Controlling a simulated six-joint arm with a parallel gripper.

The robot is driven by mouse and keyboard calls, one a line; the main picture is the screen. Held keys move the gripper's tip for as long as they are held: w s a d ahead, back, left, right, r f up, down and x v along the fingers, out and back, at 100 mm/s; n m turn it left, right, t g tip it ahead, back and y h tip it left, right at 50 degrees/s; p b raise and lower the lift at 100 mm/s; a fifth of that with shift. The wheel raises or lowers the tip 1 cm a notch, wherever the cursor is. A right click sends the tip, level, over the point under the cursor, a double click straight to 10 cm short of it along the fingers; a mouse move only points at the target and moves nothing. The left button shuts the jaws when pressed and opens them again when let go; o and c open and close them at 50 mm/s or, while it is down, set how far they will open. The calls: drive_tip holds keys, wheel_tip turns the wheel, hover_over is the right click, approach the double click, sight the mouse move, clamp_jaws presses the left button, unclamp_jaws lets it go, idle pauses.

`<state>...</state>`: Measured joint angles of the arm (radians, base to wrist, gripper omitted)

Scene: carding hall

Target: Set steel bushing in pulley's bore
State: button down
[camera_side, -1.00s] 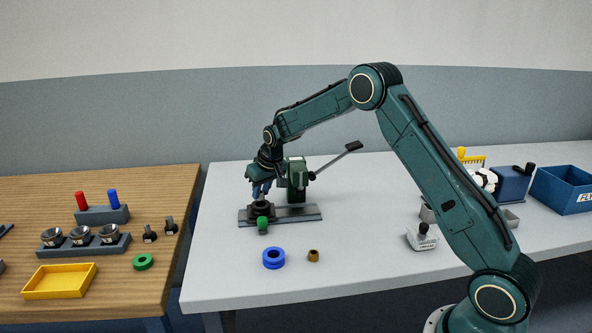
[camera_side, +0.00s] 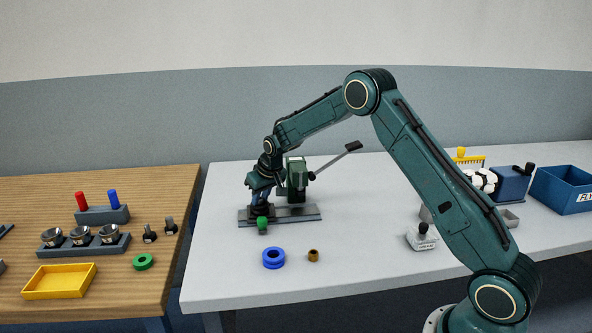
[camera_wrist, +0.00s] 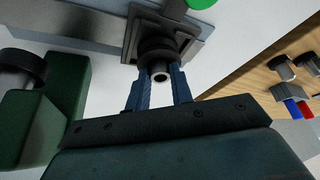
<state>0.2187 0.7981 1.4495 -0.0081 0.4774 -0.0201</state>
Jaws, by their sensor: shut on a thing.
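My gripper (camera_side: 260,197) is low over the steel fixture plate (camera_side: 305,213) beside the green press. In the wrist view its two blue fingers (camera_wrist: 160,84) are shut on a small steel bushing (camera_wrist: 160,77), whose round end with a dark hole faces the camera. The dark pulley (camera_wrist: 154,44) sits on a square dark base just beyond the bushing. The bushing appears roughly in line with the pulley's centre, but I cannot tell whether it has entered the bore. In the side view the gripper hides the bushing and most of the pulley.
A green press (camera_side: 297,178) with a long lever stands right behind the gripper. A green knob (camera_side: 262,223) is at the fixture's front. A blue ring (camera_side: 274,258) and a brass bushing (camera_side: 313,255) lie nearer on the grey table.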

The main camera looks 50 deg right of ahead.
drive_tip(key=shift+s+a+f, duration=0.1)
drive_tip(key=shift+s+f, duration=0.1)
drive_tip(key=shift+f, duration=0.3)
drive_tip(key=shift+s+f, duration=0.2)
drive_tip(key=shift+f, duration=0.3)
drive_tip(key=c, duration=1.2)
unclamp_jaws()
drive_tip(key=shift+c, duration=0.2)
drive_tip(key=shift+a, duration=0.1)
drive_tip(key=shift+a+r, duration=0.1)
drive_tip(key=shift+r, duration=0.6)
drive_tip(key=d+v, duration=0.1)
drive_tip(key=v, duration=1.1)
drive_tip(key=shift+w+a+r, duration=0.2)
drive_tip(key=shift+w, duration=0.2)
